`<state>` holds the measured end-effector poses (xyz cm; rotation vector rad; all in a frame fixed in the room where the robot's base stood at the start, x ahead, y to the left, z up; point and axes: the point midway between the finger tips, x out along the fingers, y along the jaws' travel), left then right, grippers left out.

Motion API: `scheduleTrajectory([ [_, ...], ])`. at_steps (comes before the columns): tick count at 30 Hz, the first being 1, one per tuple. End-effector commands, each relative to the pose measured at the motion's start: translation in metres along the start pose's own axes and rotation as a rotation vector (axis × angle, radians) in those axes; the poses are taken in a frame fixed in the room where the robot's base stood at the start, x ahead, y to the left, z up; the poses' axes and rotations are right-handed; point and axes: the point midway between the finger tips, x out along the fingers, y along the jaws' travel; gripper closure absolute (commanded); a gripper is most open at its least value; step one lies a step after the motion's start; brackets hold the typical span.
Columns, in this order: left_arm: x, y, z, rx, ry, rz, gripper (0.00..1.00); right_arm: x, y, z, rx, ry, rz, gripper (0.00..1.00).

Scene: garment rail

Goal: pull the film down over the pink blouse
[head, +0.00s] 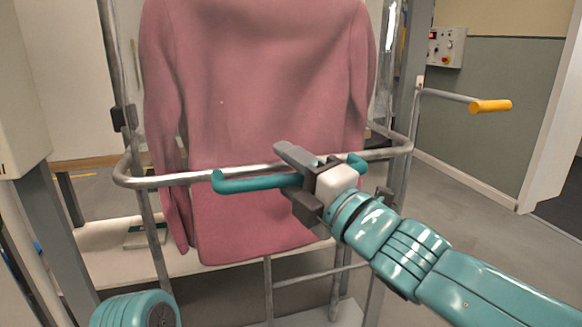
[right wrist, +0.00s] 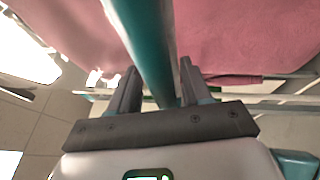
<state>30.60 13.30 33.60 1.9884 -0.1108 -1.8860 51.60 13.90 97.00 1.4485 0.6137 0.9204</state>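The pink blouse (head: 260,90) hangs in the middle of the head view, its hem below a grey metal hoop (head: 150,181). A teal handle (head: 240,184) is fixed to the front of the hoop. My right gripper (head: 292,182) is shut on this handle, one finger above it and one below. In the right wrist view the teal handle (right wrist: 145,45) runs between the two fingers and fills the gap. The blouse also shows behind it (right wrist: 240,35). I cannot make out the clear film for certain. My left gripper is out of view.
Grey upright posts (head: 400,80) flank the blouse. A yellow-ended lever (head: 490,106) juts out at the right, below a control box (head: 447,47). A pale board (head: 100,245) lies low behind the blouse. The floor at the right (head: 480,230) is clear.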

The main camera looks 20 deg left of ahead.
Motion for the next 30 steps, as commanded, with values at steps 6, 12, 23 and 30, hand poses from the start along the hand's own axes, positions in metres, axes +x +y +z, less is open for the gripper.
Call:
scheduleTrajectory([
  [6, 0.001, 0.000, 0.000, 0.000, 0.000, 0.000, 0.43, -0.001, 0.002, 0.001, -0.001, 0.002, 0.004, 0.54],
  [12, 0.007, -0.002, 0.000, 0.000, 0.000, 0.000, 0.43, -0.015, 0.000, 0.002, -0.002, 0.002, 0.003, 0.54],
  [23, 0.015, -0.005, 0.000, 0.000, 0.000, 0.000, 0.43, -0.043, 0.000, 0.002, -0.002, 0.001, 0.002, 0.54],
  [30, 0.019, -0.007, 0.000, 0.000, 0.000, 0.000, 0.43, -0.061, 0.000, 0.002, -0.001, 0.002, 0.001, 0.54],
])
